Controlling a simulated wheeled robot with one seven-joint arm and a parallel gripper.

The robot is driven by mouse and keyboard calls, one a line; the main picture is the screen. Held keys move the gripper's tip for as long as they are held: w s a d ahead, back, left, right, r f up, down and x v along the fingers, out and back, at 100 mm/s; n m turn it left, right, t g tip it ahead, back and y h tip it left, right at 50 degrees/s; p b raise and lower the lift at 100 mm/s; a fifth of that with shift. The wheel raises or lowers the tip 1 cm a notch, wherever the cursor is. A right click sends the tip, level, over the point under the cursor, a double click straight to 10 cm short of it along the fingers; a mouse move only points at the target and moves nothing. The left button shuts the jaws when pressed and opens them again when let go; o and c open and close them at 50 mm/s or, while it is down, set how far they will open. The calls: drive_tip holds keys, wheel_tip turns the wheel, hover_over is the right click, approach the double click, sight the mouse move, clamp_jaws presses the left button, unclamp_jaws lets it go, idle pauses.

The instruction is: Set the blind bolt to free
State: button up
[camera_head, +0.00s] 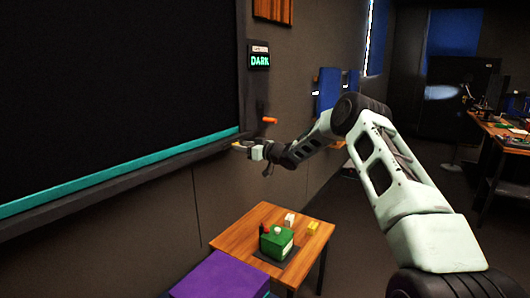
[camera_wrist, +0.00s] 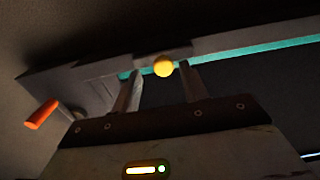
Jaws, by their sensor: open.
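A yellow ball knob (camera_wrist: 163,66) shows at the lower frame of the dark blind (camera_head: 120,90), near its right corner. It appears to be the blind bolt, though no label marks it. My gripper (camera_wrist: 160,70) is open, with the knob seen between its two fingertips in the wrist view. I cannot tell whether the fingers touch it. In the head view my gripper (camera_head: 242,147) is at the blind's lower right corner and largely hides the knob. The bolt's mount is dark and its setting is not readable.
An orange-tipped handle (camera_head: 269,120) sticks out of the wall right of the blind; it also shows in the wrist view (camera_wrist: 42,114). A lit sign (camera_head: 260,60) reads DARK. Below stands a wooden table (camera_head: 240,232) with a green box (camera_head: 277,243) and small blocks, beside a purple surface (camera_head: 220,278).

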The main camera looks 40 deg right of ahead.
drive_tip(key=b+v, duration=0.1)
drive_tip(key=v, duration=1.4)
drive_tip(key=shift+s, duration=0.4)
drive_tip(key=shift+d, duration=0.15)
